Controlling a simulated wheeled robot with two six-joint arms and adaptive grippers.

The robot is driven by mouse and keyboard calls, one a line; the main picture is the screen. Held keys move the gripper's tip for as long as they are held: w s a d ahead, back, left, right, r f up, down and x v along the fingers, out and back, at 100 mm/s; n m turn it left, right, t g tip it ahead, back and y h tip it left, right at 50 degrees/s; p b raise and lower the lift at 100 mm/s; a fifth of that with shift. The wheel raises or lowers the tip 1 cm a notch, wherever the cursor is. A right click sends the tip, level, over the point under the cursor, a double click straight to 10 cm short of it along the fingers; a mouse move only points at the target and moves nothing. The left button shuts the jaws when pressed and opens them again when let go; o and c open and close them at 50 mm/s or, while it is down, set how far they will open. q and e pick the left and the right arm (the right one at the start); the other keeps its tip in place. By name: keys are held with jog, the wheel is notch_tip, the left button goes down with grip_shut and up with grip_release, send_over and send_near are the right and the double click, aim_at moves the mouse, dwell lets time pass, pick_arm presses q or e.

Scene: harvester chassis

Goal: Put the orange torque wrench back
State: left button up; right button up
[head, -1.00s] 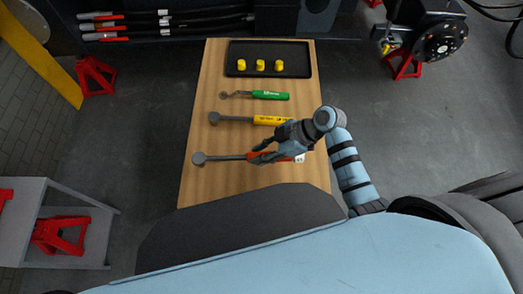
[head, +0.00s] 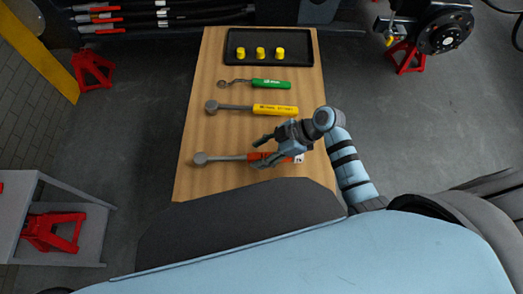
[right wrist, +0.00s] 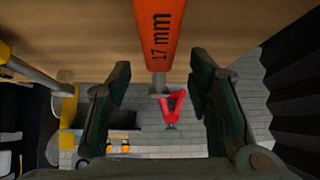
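The orange torque wrench (head: 256,156) lies across the near part of the wooden table top, its round grey head (head: 200,158) to the left. My right gripper (head: 262,149) is at its orange handle, with fingers spread to either side. In the right wrist view the handle (right wrist: 158,35), marked 17 mm, shows between the open fingers, with gaps on both sides. Part of the handle is hidden behind the gripper in the head view. My left gripper is not in view.
A yellow-handled wrench (head: 275,110) and a green-handled wrench (head: 270,84) lie farther back on the table (head: 200,185). A black tray (head: 295,60) with yellow caps is at its far end. A grey shelf cart (head: 90,220) stands to the left.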

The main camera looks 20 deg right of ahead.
jog(key=shift+d, duration=0.2)
jog(key=v, duration=1.1)
jog(key=shift+d+r, duration=0.2)
jog(key=shift+r, duration=0.15)
jog(key=shift+s+f, duration=0.1)
